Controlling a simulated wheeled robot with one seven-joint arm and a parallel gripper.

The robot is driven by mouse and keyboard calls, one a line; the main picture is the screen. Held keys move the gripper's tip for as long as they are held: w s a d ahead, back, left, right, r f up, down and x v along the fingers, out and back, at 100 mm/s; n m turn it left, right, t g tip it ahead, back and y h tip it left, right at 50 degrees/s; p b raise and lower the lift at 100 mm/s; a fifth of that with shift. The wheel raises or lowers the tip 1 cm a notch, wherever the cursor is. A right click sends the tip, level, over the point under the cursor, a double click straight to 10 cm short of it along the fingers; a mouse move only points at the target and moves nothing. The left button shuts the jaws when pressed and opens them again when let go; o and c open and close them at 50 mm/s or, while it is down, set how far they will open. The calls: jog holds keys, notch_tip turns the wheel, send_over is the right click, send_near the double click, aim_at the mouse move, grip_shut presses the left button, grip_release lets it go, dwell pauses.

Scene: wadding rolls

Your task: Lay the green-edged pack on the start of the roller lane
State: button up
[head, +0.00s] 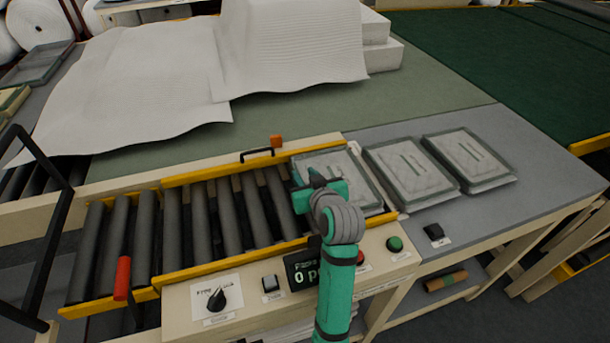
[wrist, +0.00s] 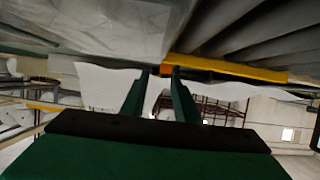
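A clear-wrapped white pack with green-grey edges (head: 352,182) lies at the right end of the roller lane (head: 225,215), where it seems to rest flat. My gripper (head: 318,178) is over the pack's left part and hides some of it. In the wrist view, two green fingers (wrist: 160,72) stand apart with a gap between them, and nothing shows held. A pale wrapped surface, likely the pack (wrist: 100,25), fills the upper left there, with the lane's yellow rail (wrist: 225,68) and rollers to the right.
Two similar packs (head: 410,170) (head: 469,158) lie on the grey table (head: 510,220). White wadding sheets (head: 140,85) cover the bench behind. A control panel (head: 245,295) fronts the lane. A black bar frame (head: 40,235) stands at left. The rollers left of my gripper are clear.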

jog(key=shift+r, duration=0.3)
jog(key=v, duration=1.2)
jog(key=shift+r, duration=0.4)
